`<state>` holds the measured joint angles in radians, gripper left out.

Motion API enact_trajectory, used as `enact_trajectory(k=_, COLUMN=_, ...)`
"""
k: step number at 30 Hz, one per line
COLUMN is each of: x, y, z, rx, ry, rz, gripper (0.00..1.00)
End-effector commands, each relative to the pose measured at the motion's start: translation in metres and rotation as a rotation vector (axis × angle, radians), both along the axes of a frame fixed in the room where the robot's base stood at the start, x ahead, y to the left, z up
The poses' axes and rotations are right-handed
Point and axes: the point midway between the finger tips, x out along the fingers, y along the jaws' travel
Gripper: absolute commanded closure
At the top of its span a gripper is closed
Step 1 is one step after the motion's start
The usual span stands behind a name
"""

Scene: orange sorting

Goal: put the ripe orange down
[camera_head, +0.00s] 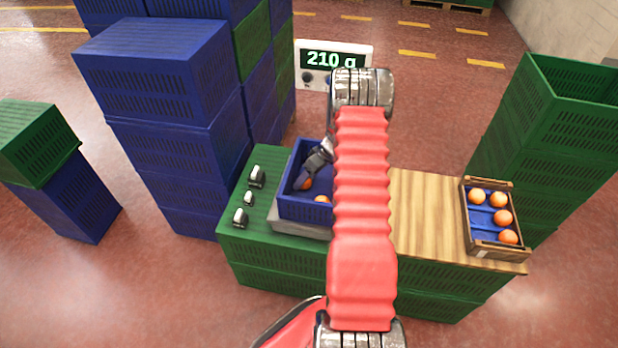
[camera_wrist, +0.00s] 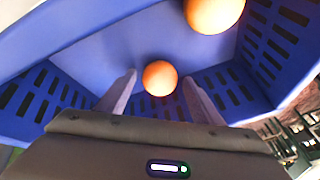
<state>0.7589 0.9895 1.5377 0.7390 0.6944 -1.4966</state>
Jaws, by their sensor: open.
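My gripper (camera_wrist: 160,98) is open inside the blue crate (camera_head: 306,207), its two fingers apart. In the wrist view an orange (camera_wrist: 160,78) lies on the crate floor just beyond and between the fingertips. In the head view one orange (camera_head: 307,184) shows by my gripper (camera_head: 302,184) and another orange (camera_head: 323,199) shows partly at the edge of my red arm. The arm hides the right part of the crate. I cannot tell which orange is the ripe one.
The crate stands on a grey scale (camera_head: 300,229); its display (camera_head: 332,60) reads 210 g. A wooden box (camera_head: 481,249) with several oranges stands at the right of the wooden board (camera_head: 425,215). Blue crate stacks (camera_head: 165,110) rise at left, green crates (camera_head: 545,130) at right.

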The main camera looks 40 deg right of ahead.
Motion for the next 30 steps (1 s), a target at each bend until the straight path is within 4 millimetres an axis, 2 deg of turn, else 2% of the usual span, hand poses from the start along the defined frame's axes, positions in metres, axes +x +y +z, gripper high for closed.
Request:
enact_trajectory(k=8, x=-0.010, y=-0.009, z=0.027, rx=-0.002, ry=-0.001, rz=-0.001, gripper=0.40)
enact_trajectory(k=21, x=-0.035, y=-0.029, z=0.093, rx=-0.001, ry=-0.002, rz=-0.002, gripper=0.40)
enact_trajectory(k=25, x=-0.039, y=-0.032, z=0.104, rx=-0.001, ry=0.000, rz=0.000, gripper=0.40)
enact_trajectory(k=30, x=-0.041, y=-0.033, z=0.108, rx=0.000, ry=0.000, rz=-0.001, gripper=0.40)
